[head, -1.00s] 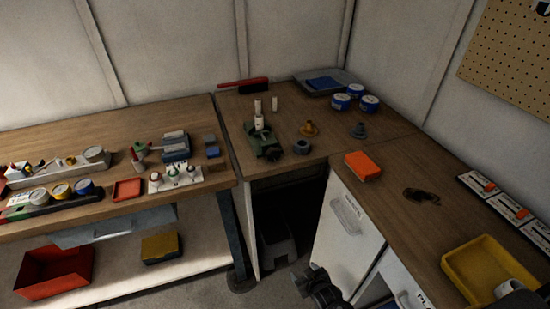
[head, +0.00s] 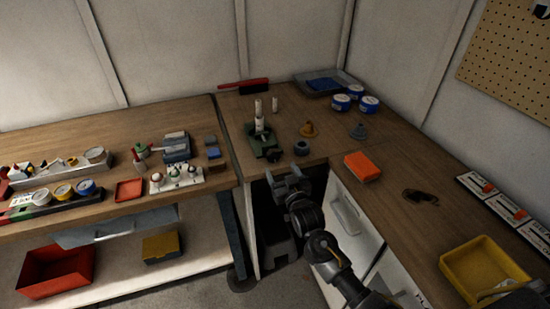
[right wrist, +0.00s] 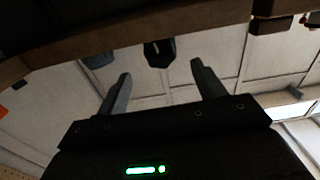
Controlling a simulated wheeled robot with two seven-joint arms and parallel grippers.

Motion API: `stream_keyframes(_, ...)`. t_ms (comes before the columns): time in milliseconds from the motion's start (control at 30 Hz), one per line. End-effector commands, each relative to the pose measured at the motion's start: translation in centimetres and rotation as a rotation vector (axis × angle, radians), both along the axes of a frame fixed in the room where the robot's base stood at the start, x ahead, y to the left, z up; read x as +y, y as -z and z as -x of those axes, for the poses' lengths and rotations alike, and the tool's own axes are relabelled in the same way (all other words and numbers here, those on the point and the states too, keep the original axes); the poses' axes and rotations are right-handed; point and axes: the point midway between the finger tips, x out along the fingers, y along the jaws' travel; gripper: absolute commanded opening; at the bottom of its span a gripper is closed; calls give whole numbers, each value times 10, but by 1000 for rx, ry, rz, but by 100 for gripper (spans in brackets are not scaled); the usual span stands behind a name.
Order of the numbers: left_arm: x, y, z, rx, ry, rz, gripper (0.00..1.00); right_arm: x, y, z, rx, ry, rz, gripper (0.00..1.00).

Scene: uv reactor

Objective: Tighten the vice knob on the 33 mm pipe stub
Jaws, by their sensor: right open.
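The green vice (head: 264,146) stands near the front edge of the corner bench. A pale pipe stub (head: 260,125) stands upright in it. The vice knob is too small to make out in the head view. My right gripper (head: 288,178) is open and empty, in front of the bench edge and below the vice, apart from it. In the right wrist view its two fingers (right wrist: 163,88) are spread, with a dark rounded part (right wrist: 159,53) beyond them at the bench edge; I cannot tell what it is. My left gripper is not in view.
A dark ring-shaped part (head: 301,148) and an orange box (head: 362,167) sit right of the vice. The bench edge (right wrist: 60,58) crosses above my fingers in the right wrist view.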

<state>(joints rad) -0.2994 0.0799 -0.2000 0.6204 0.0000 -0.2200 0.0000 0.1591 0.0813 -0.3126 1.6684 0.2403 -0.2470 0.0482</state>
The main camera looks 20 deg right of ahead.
Motion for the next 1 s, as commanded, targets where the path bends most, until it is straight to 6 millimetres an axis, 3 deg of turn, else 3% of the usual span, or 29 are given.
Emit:
stream_keyframes(100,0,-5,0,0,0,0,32,2,-2,-24,0,0,0,69)
stream_keyframes(300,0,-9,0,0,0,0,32,4,-1,-54,0,-1,1,69)
stream_keyframes(500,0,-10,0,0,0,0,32,4,0,-66,1,-1,0,69)
stream_keyframes(767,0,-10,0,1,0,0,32,5,0,-67,1,-1,0,69)
stream_keyframes(1000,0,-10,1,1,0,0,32,4,0,-67,1,-1,0,40)
